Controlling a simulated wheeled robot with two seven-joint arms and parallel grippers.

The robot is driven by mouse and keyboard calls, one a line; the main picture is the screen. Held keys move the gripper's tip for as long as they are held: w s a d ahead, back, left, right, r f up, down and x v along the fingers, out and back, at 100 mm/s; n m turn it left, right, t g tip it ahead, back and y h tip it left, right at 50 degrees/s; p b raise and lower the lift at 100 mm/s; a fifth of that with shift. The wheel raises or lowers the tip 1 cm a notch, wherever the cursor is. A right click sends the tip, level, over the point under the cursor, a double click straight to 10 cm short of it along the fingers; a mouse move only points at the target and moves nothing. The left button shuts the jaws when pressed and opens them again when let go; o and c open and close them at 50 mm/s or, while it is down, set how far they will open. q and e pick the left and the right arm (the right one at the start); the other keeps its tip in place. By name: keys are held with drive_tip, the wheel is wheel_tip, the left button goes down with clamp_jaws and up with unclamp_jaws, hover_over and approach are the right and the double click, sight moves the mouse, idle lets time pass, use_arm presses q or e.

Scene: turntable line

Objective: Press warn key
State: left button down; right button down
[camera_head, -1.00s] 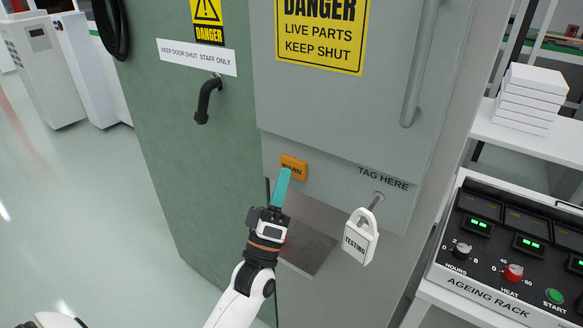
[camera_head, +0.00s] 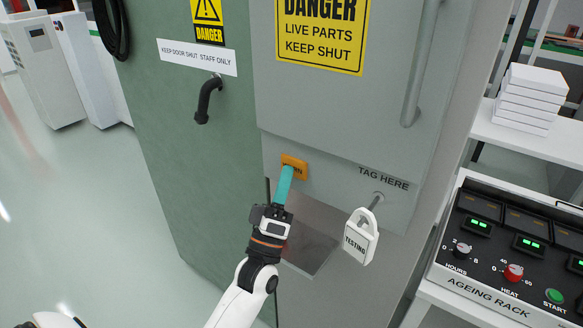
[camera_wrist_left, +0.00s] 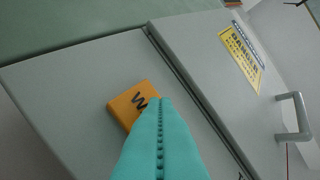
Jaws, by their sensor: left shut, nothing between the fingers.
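The orange warn key (camera_head: 296,162) is on the grey cabinet front, below the upper door. My left gripper (camera_head: 286,172) is shut and empty, its teal fingers pointing up at the key and covering its lower left part. In the left wrist view the key (camera_wrist_left: 124,106) shows a "W", and the rest of its lettering is hidden behind the teal fingertips (camera_wrist_left: 158,104). The tips overlap the key there; whether they touch or press it I cannot tell. My right gripper is not in view.
A white "TESTING" tag (camera_head: 359,240) hangs on a peg right of the key, under "TAG HERE". A long door handle (camera_head: 420,65) is above. The ageing rack panel (camera_head: 510,255) with knobs stands at right. Open floor (camera_head: 100,220) lies left.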

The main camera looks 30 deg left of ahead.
use_arm(q)
drive_tip(key=shift+s, duration=0.45)
drive_tip(key=s+p, duration=0.1)
drive_tip(key=s, duration=0.5)
drive_tip(key=shift+a, duration=0.25)
idle(0.4)
